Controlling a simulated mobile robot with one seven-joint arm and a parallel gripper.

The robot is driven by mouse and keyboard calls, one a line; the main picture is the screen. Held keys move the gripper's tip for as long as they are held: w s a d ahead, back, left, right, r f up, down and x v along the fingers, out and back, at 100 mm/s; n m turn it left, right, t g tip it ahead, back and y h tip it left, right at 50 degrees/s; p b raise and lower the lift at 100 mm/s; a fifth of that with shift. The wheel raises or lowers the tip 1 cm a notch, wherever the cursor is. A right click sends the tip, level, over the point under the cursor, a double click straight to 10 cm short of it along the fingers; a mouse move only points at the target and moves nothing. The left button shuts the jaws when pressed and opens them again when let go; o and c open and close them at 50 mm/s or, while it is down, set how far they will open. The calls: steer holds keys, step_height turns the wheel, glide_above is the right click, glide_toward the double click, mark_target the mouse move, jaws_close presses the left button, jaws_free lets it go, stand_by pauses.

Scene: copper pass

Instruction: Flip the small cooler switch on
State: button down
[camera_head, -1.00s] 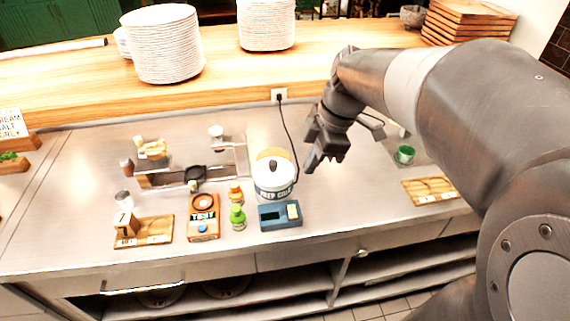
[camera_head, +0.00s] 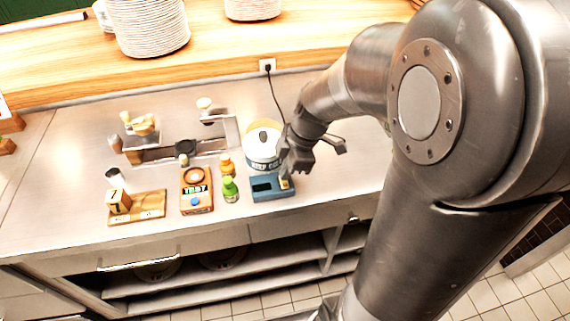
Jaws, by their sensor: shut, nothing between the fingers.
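The small cooler (camera_head: 262,150) is a white round tub with a lid and a dark lettered band, standing on the counter. A blue box (camera_head: 262,188) with a dark window sits in front of it. A pale switch (camera_head: 284,184) is at the box's right end. My gripper (camera_head: 285,176) is shut and empty, its tips pointing down at the switch. The tips hide part of the switch. I cannot tell whether they touch it, or which way the switch is set.
A green bottle (camera_head: 230,190) and an orange bottle (camera_head: 226,165) stand just left of the box. An orange test device (camera_head: 196,190) is further left. A black cord (camera_head: 275,92) runs from the wall socket behind the cooler. The counter's front edge lies close before the box.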

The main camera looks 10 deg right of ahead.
steer(key=shift+f, duration=0.15)
steer(key=shift+w+f+g, duration=0.2)
steer(key=shift+f+g, duration=0.15)
steer(key=shift+g, duration=0.25)
steer(key=shift+s, duration=0.1)
steer(key=shift+f, duration=0.1)
steer(key=shift+s, duration=0.85)
steer(key=w+a+v, duration=0.1)
steer(key=v, duration=1.3)
steer(key=shift+w+r, duration=0.3)
steer(key=shift+r, duration=0.1)
steer(key=shift+s, duration=0.1)
